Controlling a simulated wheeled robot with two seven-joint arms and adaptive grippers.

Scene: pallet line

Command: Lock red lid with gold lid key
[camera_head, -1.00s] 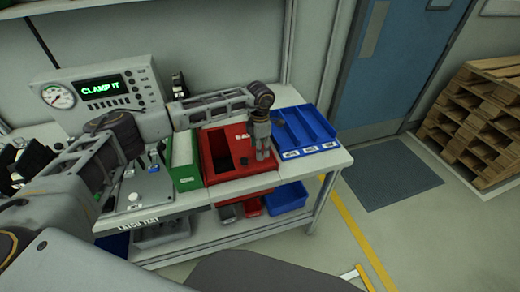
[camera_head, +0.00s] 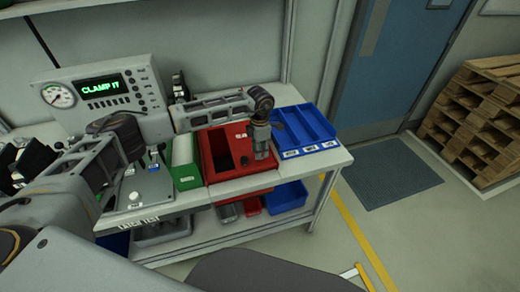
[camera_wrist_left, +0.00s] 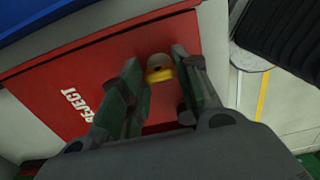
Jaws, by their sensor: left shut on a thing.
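My left gripper (camera_head: 261,153) points down over the right part of the red bin (camera_head: 213,163) on the bench. In the left wrist view, its two dark green fingers (camera_wrist_left: 159,62) are shut on a small gold piece, taken to be the gold lid key (camera_wrist_left: 160,75). A round, dull pinkish part shows just beyond the gold. Behind it is a red panel (camera_wrist_left: 62,95) marked REJECT, apparently the red lid or top of the bin. Whether the key touches or sits in the panel cannot be told. My right gripper is out of view.
A blue divided tray (camera_head: 305,152) stands right of the bin, and a green-fronted bin (camera_head: 186,177) stands left of it. A panel reading CLAMP IT (camera_head: 108,88) is at the back left. Small bins sit on the shelf below.

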